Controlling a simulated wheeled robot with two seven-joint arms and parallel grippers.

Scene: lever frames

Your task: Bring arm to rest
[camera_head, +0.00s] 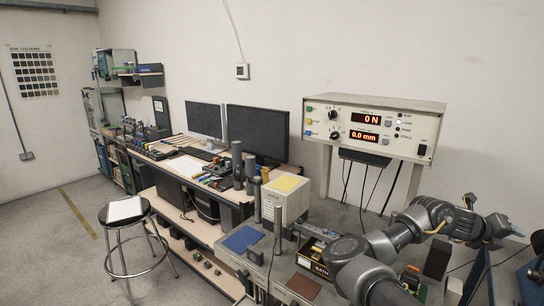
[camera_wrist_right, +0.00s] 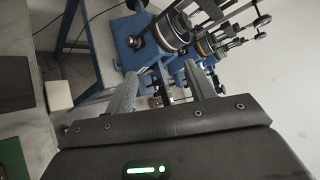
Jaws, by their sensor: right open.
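My right arm reaches in from the bottom of the head view and stretches to the right, with its gripper (camera_head: 512,230) at the far end, small and partly hidden by the wrist. In the right wrist view the gripper (camera_wrist_right: 163,86) shows two grey fingers spread apart with nothing held between them. Blue lever frames (camera_wrist_right: 134,55) with a metal cylinder (camera_wrist_right: 172,31) stand beyond the fingertips, apart from them as far as I can tell. Part of a blue frame (camera_head: 535,272) shows at the right edge of the head view. My left gripper is not in view.
A display box (camera_head: 374,128) reading 0 N and 0.0 mm stands on legs behind my arm. A pale block with a yellow top (camera_head: 286,198), a blue mat (camera_head: 242,239) and a brown mat (camera_head: 303,287) are on the grey bench. A stool (camera_head: 123,213) stands on the left floor.

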